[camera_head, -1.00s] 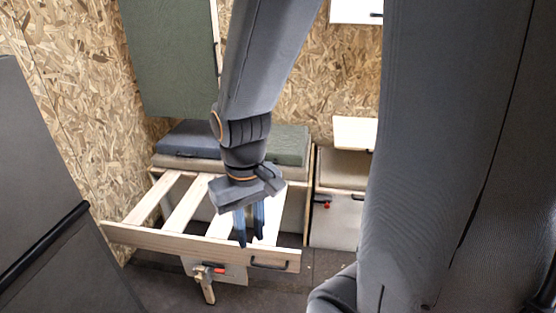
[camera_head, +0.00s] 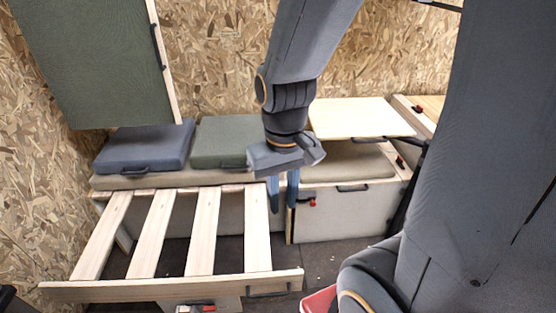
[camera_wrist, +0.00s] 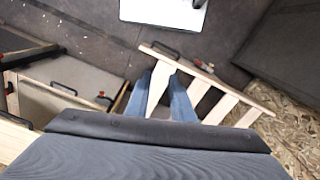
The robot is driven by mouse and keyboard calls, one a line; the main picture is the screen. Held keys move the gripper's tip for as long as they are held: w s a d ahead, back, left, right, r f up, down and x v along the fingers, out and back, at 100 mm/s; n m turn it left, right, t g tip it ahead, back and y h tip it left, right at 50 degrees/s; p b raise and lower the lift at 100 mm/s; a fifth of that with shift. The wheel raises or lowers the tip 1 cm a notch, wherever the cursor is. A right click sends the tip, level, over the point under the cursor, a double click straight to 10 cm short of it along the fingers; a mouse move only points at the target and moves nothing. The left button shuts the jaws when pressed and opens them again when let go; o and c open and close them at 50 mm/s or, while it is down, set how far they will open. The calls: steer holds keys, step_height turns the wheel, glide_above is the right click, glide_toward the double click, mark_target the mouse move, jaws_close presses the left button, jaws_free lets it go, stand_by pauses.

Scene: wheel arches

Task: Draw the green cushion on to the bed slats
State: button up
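The green cushion (camera_head: 222,142) lies flat on the beige bench pad at the back, right of the blue-grey cushion; my wrist hides its right end. The bed slats (camera_head: 203,232) stretch out in front of the bench, bare, joined by a wooden front rail (camera_head: 170,288) with a black handle. My gripper (camera_head: 282,192) points down at the right end of the slat frame, in front of the bench. Its two blue fingers stand apart with nothing between them. In the wrist view the fingers (camera_wrist: 175,98) show over the slats (camera_wrist: 193,95). The green cushion is not visible there.
The blue-grey cushion (camera_head: 146,146) has a black handle on its front. A wooden tabletop (camera_head: 360,117) is over the right bench box (camera_head: 345,212). Dark floor (camera_head: 318,255) is clear between them.

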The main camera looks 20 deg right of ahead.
steer(key=shift+w, duration=0.1)
steer(key=w+d+f+m+t+y+b, duration=0.1)
steer(key=w+d+f+m+t+b, duration=0.2)
steer(key=w+f, duration=0.5)
steer(key=w+d+f+m+t+y+b, duration=0.2)
steer(key=w+f+t+b, duration=0.3)
steer(key=w, duration=1.3)
steer(key=w+d+f+m+t+y+b, duration=0.1)
steer(key=w+d+f+m+t+b, duration=0.2)
steer(key=w+f+b, duration=0.5)
steer(key=w+d+f+t, duration=0.1)
steer(key=w+f, duration=0.4)
steer(key=w, duration=0.1)
steer(key=shift+m+t+y, duration=0.3)
steer(key=shift+m+y, duration=0.1)
steer(key=shift+w, duration=0.1)
